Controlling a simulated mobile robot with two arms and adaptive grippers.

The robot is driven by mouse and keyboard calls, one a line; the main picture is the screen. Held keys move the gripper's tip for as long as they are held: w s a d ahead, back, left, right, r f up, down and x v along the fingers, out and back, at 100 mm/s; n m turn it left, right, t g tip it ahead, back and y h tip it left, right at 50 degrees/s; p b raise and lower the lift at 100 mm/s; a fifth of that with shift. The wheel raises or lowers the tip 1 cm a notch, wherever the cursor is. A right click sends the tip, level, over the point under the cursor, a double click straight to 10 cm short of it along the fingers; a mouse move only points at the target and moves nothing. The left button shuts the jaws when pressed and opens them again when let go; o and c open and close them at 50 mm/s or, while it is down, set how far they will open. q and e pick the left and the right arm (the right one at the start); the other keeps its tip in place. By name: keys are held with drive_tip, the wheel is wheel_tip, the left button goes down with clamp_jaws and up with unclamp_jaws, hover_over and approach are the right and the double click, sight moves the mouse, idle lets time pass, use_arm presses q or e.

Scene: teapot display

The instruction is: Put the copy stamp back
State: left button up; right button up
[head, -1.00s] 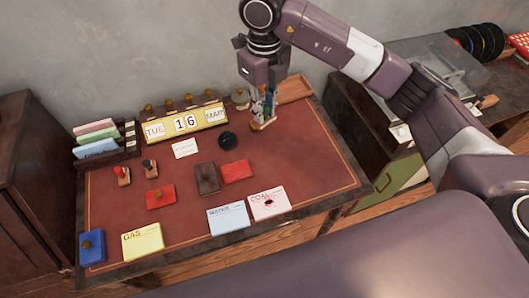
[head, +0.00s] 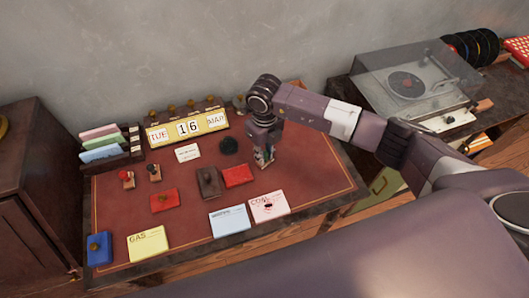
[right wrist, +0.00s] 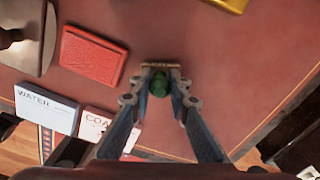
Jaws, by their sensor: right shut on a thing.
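My right gripper (head: 264,160) is over the right part of the desk, pointing down, beside a red pad (head: 237,176). In the right wrist view its fingers (right wrist: 160,86) are shut on a small stamp with a green knob (right wrist: 160,80) and a pale wooden base. I cannot read any label on it. A red-knobbed stamp (head: 127,178) and a dark-knobbed stamp (head: 154,173) stand at the left of the desk. I cannot tell whether the held stamp touches the desk. My left gripper is not in view.
The desk's right side is clear.

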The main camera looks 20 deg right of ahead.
drive_tip(key=shift+f, duration=0.2)
drive_tip(key=o, duration=0.9)
drive_tip(key=shift+r, duration=0.1)
drive_tip(key=shift+r, duration=0.25)
wheel_tip(320, 180, up, 11)
drive_tip(key=shift+w+f+b, duration=0.1)
drive_tip(key=shift+f+b, duration=0.1)
drive_tip(key=shift+b, duration=0.9)
drive_tip(key=shift+r, duration=0.6)
